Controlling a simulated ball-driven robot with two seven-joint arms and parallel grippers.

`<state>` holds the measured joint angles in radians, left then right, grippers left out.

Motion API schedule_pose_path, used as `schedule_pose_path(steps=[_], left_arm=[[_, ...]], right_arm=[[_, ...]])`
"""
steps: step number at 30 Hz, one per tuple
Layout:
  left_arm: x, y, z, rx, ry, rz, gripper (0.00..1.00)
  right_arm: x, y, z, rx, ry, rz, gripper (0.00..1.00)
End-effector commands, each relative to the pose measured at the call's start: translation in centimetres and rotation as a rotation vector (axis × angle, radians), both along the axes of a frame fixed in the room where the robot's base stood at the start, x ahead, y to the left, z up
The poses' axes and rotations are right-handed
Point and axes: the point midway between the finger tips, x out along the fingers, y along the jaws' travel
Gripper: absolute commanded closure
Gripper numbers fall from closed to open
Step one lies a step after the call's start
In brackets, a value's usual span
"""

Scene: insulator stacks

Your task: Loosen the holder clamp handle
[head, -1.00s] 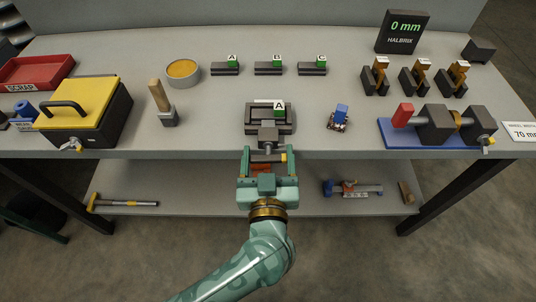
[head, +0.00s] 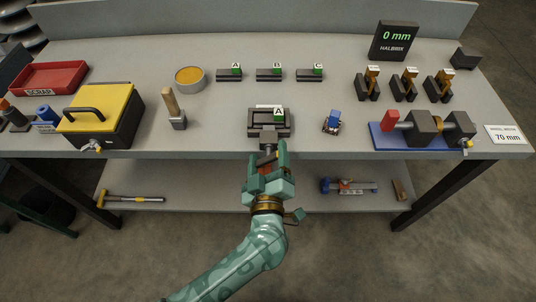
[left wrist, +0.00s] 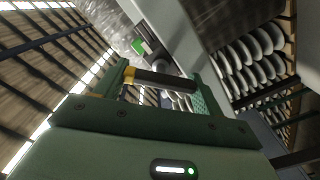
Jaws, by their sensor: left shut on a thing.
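The dark holder (head: 255,131) with a green-and-white "A" block (head: 277,113) on top sits at the bench's front edge in the head view. Its clamp shaft points toward me. My left gripper (head: 267,158) is in front of it, rolled to a tilt, and shut on the clamp handle. In the left wrist view the handle (left wrist: 163,80) is a dark bar with a yellow end, lying across between the fingers (left wrist: 158,88). In the head view the fingers mostly hide the handle. My right gripper is not in view.
A yellow-lidded box (head: 99,108) and a wooden-handled tool (head: 173,107) stand left of the holder. A small blue item (head: 333,121) and a blue-based fixture (head: 385,143) are to the right. A lower shelf (head: 225,199) lies beneath the bench.

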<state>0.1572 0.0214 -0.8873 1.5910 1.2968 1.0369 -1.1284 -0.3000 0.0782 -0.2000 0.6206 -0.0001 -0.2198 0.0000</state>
Motion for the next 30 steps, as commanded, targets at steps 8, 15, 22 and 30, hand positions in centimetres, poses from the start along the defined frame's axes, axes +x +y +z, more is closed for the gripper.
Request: schedule_pose_path(steps=[8,15,22,30], left_arm=[[-0.09,0.08,-0.16,-0.258,0.004,0.001,0.54],[-0.11,0.12,-0.35,-0.487,0.004,0.002,0.54],[-0.1,0.12,-0.5,-0.682,0.005,0.002,0.54],[-0.1,0.15,-0.6,-0.848,0.004,0.004,0.54]], right_arm=[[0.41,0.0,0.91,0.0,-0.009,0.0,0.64],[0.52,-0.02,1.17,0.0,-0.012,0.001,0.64],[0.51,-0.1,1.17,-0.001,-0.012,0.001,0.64],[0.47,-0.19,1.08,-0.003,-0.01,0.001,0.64]])
